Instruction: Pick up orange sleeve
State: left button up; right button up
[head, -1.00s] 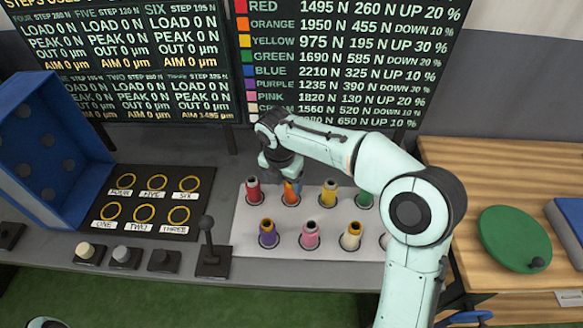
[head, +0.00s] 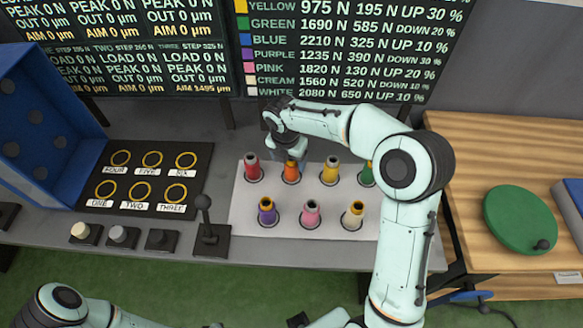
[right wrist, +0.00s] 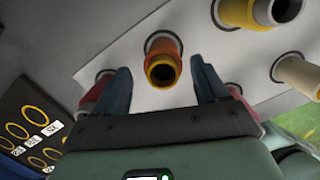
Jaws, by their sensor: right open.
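The orange sleeve (head: 291,172) stands upright in the back row of the pale rack, between the red sleeve (head: 252,167) and the yellow sleeve (head: 330,170). My right gripper (head: 291,152) is just above and behind it. In the right wrist view the orange sleeve (right wrist: 162,62) shows its open yellow-rimmed top in the gap between the two dark fingers of my open right gripper (right wrist: 165,82). The fingers appear apart from it on both sides. The left finger partly covers the red sleeve (right wrist: 96,90). My left arm shows at the lower left of the head view, but its gripper cannot be made out.
The pale rack (head: 288,228) also holds purple (head: 267,211), pink (head: 311,213), cream (head: 353,214) and green (head: 367,173) sleeves. A lever (head: 206,222) and a ringed black board (head: 146,180) are left. A green disc (head: 520,219) lies on the wooden table at right.

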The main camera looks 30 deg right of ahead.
aim_at(292, 165)
jog(key=f, duration=0.2)
jog(key=d+f, duration=0.1)
jog(key=f, duration=0.1)
jog(key=shift+w+f, duration=0.1)
jog(key=shift+w, duration=0.05)
jog(key=c, duration=1.3)
